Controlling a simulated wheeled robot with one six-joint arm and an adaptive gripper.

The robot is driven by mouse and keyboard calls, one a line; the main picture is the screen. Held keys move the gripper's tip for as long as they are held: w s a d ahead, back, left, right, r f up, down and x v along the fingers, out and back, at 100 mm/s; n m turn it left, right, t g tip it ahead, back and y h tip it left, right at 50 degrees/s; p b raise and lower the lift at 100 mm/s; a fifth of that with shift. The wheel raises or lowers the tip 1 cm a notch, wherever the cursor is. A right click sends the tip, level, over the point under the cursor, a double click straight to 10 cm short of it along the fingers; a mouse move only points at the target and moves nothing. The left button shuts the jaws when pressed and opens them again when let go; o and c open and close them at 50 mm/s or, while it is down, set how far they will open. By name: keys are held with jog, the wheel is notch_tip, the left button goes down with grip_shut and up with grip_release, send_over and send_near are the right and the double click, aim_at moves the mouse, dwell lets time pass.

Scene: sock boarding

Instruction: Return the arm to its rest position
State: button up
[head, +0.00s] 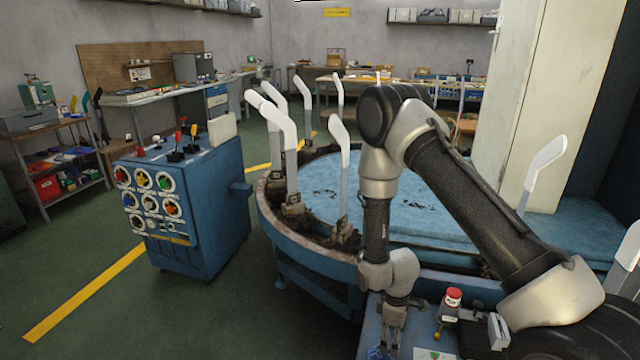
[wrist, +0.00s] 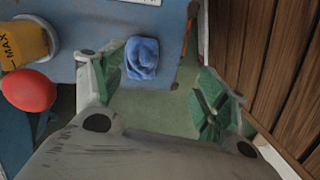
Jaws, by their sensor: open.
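My arm reaches over the right part of the head view and bends down to my gripper (head: 388,342) near the bottom edge. The gripper points down and is open. In the wrist view the two green-padded fingers of my gripper (wrist: 160,92) stand apart with nothing held between them. A crumpled blue cloth (wrist: 142,58) lies on the blue-grey surface just beyond the fingers, apart from them. It also shows in part at the bottom of the head view (head: 377,352).
A red button (head: 453,297) stands right of my gripper. A wooden slatted wall (wrist: 285,65) is close at the right in the wrist view. A round blue machine (head: 310,252) with several upright white sock forms (head: 291,155) stands beyond. A blue control cabinet (head: 215,215) stands left.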

jog(key=s+d+r+m+t, duration=0.2)
jog(key=s+d+r+m, duration=0.2)
jog(key=r, duration=1.3)
jog(key=s+d+r+m+t, duration=0.1)
jog(key=s+d+r+m, duration=0.3)
jog(key=r, duration=1.3)
jog(key=s+d+r+m+t, duration=0.2)
jog(key=s+r, duration=0.6)
jog(key=r, duration=0.9)
jog(key=d+m, duration=0.2)
jog(key=d, duration=0.1)
jog(key=shift+s+d+m+t, duration=0.25)
jog(key=shift+d+m+t, duration=0.05)
jog(key=shift+d, duration=0.05)
